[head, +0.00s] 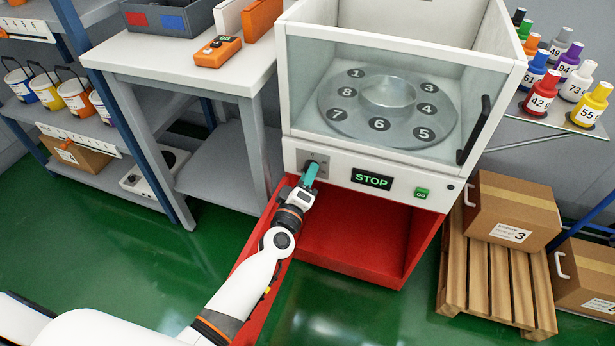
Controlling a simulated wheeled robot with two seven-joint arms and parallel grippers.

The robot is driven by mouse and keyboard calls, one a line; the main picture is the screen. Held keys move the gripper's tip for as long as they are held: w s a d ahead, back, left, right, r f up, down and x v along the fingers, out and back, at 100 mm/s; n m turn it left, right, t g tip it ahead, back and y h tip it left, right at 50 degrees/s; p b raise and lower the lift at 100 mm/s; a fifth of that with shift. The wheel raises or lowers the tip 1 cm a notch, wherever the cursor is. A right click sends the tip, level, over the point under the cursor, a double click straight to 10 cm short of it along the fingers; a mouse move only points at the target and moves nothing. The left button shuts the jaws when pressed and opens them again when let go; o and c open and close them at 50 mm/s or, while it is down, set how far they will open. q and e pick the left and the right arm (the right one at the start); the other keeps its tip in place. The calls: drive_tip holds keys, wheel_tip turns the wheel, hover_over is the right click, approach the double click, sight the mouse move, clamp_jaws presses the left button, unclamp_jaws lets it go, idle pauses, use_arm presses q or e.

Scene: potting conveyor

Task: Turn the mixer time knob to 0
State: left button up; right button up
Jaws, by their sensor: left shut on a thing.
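The mixer (360,160) stands in the middle, a white and red cabinet with a clear-walled top over a numbered grey turntable. Its front panel has a display (371,179) reading STOP in green and a green GO button (422,193). My left gripper (310,176) is at the left end of this panel, in front of a small grey plate (316,159). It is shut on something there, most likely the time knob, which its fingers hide. The knob's setting cannot be read. My right gripper is not in view.
A white side table (150,65) with an orange device (218,51) stands left of the mixer. Numbered bottles (542,92) stand on a shelf at right, above cartons (512,212) on a wooden pallet (480,285). Green floor in front is open.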

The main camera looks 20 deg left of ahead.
use_arm(q)
drive_tip(key=shift+r+n+g+y, duration=0.15)
drive_tip(key=shift+n+y, duration=0.25)
drive_tip(key=shift+n, duration=4.25)
drive_tip(key=shift+n+g+y, duration=0.15)
drive_tip(key=shift+n+y, duration=0.25)
drive_tip(key=shift+n, duration=4.25)
drive_tip(key=o, duration=1)
drive_tip(key=shift+c, duration=0.2)
drive_tip(key=s+b, duration=0.1)
drive_tip(key=s, duration=1.1)
drive_tip(key=shift+d, duration=0.25)
